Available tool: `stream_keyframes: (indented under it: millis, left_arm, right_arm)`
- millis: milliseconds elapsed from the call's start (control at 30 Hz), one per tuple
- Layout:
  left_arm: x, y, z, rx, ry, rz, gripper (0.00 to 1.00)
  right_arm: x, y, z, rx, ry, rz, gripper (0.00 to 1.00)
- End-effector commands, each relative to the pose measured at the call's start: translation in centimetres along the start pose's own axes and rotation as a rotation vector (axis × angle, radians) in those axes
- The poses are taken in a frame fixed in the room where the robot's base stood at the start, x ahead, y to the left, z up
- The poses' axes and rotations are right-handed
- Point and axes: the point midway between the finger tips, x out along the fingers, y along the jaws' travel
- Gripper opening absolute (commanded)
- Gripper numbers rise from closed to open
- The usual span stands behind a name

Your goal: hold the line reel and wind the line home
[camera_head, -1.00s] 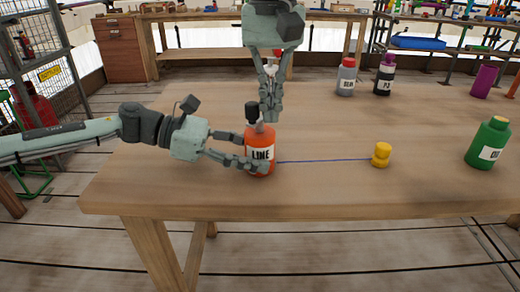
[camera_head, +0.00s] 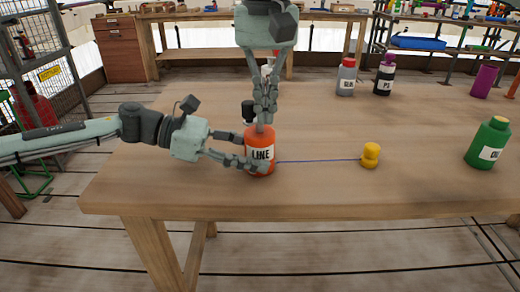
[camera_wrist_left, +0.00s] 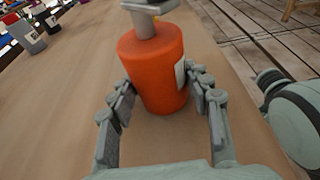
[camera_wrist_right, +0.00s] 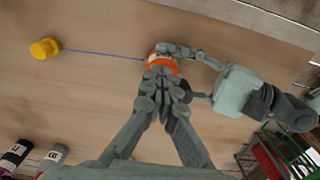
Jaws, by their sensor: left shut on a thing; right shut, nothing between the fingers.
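The orange line reel (camera_head: 261,162), marked LINE, stands upright on the wooden table. My left gripper (camera_head: 254,163) is shut around its lower body; the left wrist view shows a finger on each side of the reel (camera_wrist_left: 155,75). A black knob (camera_head: 249,107) rises at the reel's top left. My right gripper (camera_head: 263,122) points down at the reel's top, shut and empty, partly hiding the top; whether it touches the crank is unclear. A blue line (camera_head: 315,161) runs straight from the reel to a yellow bobbin-shaped weight (camera_head: 370,155), also in the right wrist view (camera_wrist_right: 44,48).
A green bottle (camera_head: 488,146) stands at the right. A grey bottle (camera_head: 346,78) and a dark bottle (camera_head: 384,78) stand farther back, with a purple cylinder (camera_head: 484,82) at the far right. The table around the line is clear. Its front edge lies below the reel.

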Motion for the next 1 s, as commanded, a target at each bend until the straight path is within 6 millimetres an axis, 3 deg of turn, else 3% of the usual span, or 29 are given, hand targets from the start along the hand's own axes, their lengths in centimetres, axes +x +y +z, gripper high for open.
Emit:
stream_keyframes:
  millis: [1000]
  left_arm:
    - [0.1,-0.1,-0.1,0.0,0.001,-0.002,0.32]
  right_arm:
    - [0.0,-1.5,0.1,-0.001,0.0,-0.001,0.0]
